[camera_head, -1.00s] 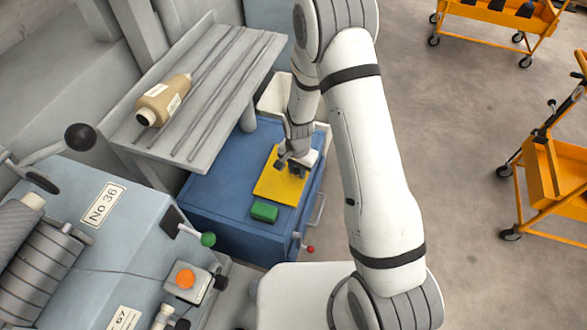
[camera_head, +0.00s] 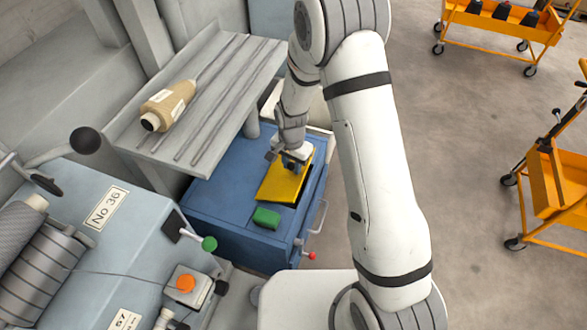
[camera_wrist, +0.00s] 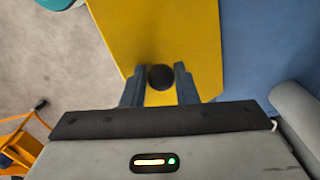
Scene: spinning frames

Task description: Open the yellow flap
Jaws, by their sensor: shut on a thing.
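The yellow flap (camera_head: 281,180) lies on top of a blue cabinet (camera_head: 222,190) in the head view, tilted with one edge raised off the top and a dark gap below it. It fills the upper middle of the wrist view (camera_wrist: 165,35). A dark round knob (camera_wrist: 160,77) stands on the flap. My gripper (camera_wrist: 158,84) is shut on this knob, with one finger on each side. In the head view my gripper (camera_head: 292,163) is at the flap's far right part, and the knob is mostly hidden there.
A green block (camera_head: 266,218) is on the cabinet top near the flap's front edge. A grey shelf with a thread cone (camera_head: 168,103) overhangs on the left. A red-tipped lever (camera_head: 311,256) and a handle (camera_head: 318,217) are on the cabinet's right side. Orange carts (camera_head: 560,195) stand on open floor at right.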

